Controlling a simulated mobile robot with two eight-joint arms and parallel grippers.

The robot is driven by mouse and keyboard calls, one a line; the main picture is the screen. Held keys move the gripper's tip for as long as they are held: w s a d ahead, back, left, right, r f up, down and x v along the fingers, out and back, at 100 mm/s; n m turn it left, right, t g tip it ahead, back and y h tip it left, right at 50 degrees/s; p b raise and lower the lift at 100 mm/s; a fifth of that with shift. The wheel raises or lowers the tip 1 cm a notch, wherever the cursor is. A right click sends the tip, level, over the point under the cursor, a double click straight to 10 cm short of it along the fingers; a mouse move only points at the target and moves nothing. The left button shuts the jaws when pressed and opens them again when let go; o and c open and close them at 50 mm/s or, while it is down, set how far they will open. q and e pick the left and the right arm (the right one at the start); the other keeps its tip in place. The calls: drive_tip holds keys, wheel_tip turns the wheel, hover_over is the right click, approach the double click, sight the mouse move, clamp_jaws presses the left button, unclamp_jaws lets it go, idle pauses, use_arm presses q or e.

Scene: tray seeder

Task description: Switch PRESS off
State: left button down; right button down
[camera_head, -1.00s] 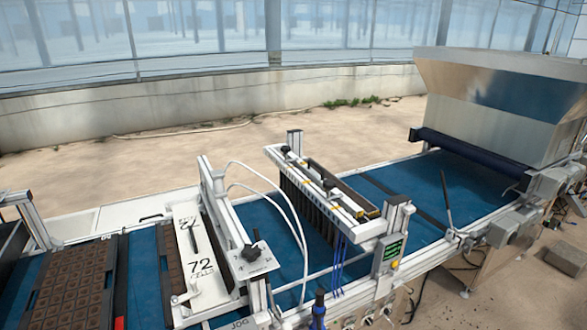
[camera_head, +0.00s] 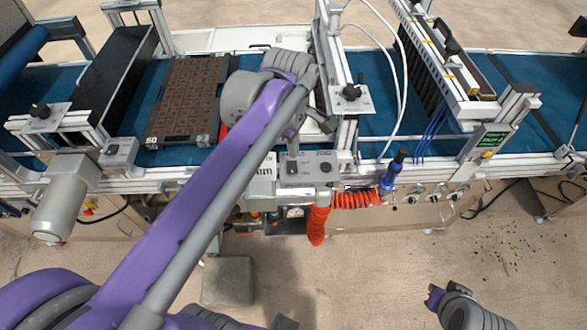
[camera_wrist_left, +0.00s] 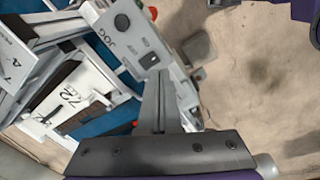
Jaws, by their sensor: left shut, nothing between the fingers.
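A grey control box (camera_head: 308,172) with a JOG knob (camera_head: 326,167) and a small dark switch (camera_head: 293,166) is on the front rail of the seeder. In the left wrist view the box face shows the knob (camera_wrist_left: 121,22) and the switch (camera_wrist_left: 150,61); the lettering by the switch is too small to read surely. My left gripper (camera_head: 325,123) is shut and empty, just above and behind the box. In the left wrist view its closed fingers (camera_wrist_left: 159,80) point at the box near the switch; I cannot tell if they touch. A purple-and-grey end of my right arm shows at the bottom right.
A brown cell tray (camera_head: 186,92) lies on the blue belt at left. White hoses and the dibber frame (camera_head: 450,62) rise further right. A grey block (camera_head: 228,281) lies on the floor.

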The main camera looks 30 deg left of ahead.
sight(293, 173)
use_arm(q)
drive_tip(key=n, duration=0.2)
drive_tip(key=w+a+r+n+g, duration=0.1)
drive_tip(key=n, duration=0.1)
drive_tip(key=w+r+n, duration=0.1)
drive_tip(key=n, duration=0.1)
drive_tip(key=shift+w+a+r, duration=0.2)
drive_tip(key=shift+a, duration=0.1)
use_arm(e)
drive_tip(key=shift+s+d+r, duration=0.1)
drive_tip(key=shift+s+d, duration=0.15)
drive_tip(key=shift+s, duration=0.05)
use_arm(q)
wheel_tip(293, 173, down, 14)
use_arm(e)
drive_tip(key=shift+s+f, duration=0.15)
drive_tip(key=shift+f, duration=0.2)
use_arm(q)
drive_tip(key=shift+s+f+b, duration=0.1)
drive_tip(key=shift+f+b, duration=0.2)
drive_tip(key=shift+s+d, duration=0.1)
use_arm(e)
drive_tip(key=shift+s+f, duration=0.2)
drive_tip(key=shift+w, duration=0.1)
